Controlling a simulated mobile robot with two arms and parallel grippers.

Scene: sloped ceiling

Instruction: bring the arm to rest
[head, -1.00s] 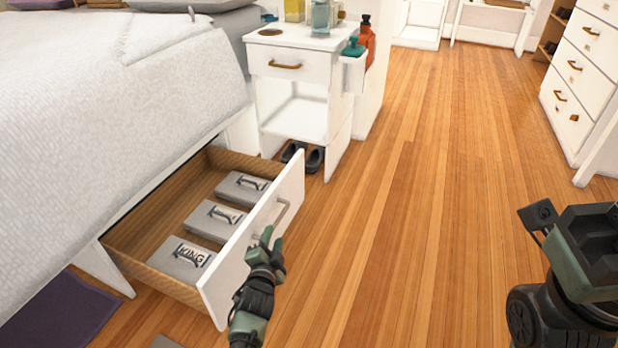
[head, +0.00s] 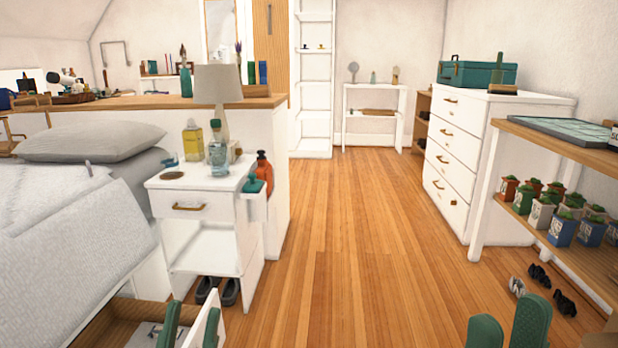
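My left gripper (head: 190,325) is at the bottom left of the head view. Its two green fingers point up and stand apart, with part of the open drawer's white front (head: 201,322) showing between them. I see nothing held, and whether the fingers touch the front cannot be told. My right gripper (head: 509,328) is at the bottom right over the floor. Its green fingers also point up, apart at the tips, with nothing seen between them. Both wrists and most of both arms are below the picture.
The open drawer (head: 97,328) juts out beside the bed (head: 75,225). A white nightstand (head: 202,207) stands behind it. On the right are a white dresser (head: 462,165) and a shelf (head: 560,165) with small potted plants. The wooden floor (head: 350,230) between is clear.

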